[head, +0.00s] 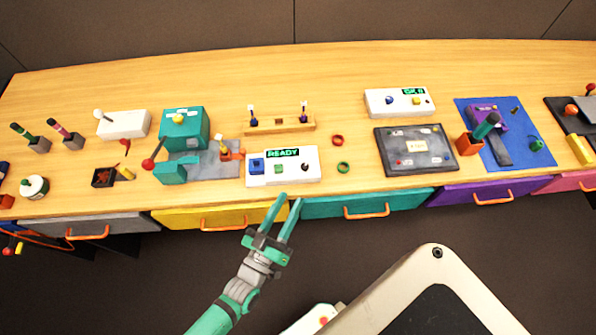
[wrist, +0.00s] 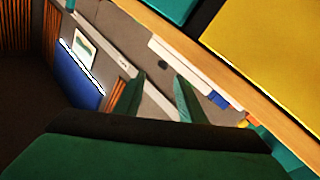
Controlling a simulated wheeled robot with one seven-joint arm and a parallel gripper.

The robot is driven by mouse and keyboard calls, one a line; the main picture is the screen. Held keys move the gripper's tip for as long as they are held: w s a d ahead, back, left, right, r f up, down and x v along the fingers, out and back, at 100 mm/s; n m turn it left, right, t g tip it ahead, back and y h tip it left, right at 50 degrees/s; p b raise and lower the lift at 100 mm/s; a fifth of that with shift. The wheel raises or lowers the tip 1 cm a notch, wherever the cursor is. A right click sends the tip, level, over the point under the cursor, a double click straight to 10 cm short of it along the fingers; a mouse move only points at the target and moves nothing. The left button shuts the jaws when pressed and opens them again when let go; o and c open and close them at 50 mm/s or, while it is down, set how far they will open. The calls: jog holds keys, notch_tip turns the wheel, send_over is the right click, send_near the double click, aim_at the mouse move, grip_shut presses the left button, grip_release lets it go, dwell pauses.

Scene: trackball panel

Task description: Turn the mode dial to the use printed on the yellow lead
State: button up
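My gripper (head: 290,199) is open and empty, in front of the bench edge, just below the white READY box (head: 255,181). I cannot tell which part is the mode dial, nor pick out a yellow lead. The gripper's fingers (wrist: 158,97) stand apart in the wrist view.
A second white box (head: 376,110) with a green display stands behind the dark panel. A teal machine (head: 184,132) with a red-knobbed lever stands left. Two rings (head: 343,167) lie right of the READY box. Orange-handled drawers (head: 460,193) line the bench front.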

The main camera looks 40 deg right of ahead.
jog(key=s+d+f+n+t+y, duration=0.1)
jog(key=s+n+t+y, duration=0.1)
jog(key=n+t, duration=0.35)
jog(key=s+d+f+n+t+y, duration=0.1)
jog(key=s+n+t, duration=0.1)
jog(key=n, duration=0.6)
jog(key=n+t+y, duration=0.1)
jog(key=n+y, duration=1.8)
jog(key=n, duration=1.3)
send_near(308, 168)
jog(key=shift+w+d+n+y, duration=0.15)
jog(key=shift+n+y, duration=0.1)
jog(key=shift+n, duration=0.4)
jog(key=shift+w+d+n+y, duration=0.15)
jog(key=shift+n+y, duration=0.1)
jog(key=shift+n, duration=0.35)
jog(key=x, duration=1)
jog(key=shift+w+a+f, duration=0.15)
jog(key=shift+w+f, duration=0.05)
jog(key=shift+w, duration=0.15)
jog(key=shift+c, duration=0.5)
grip_shut()
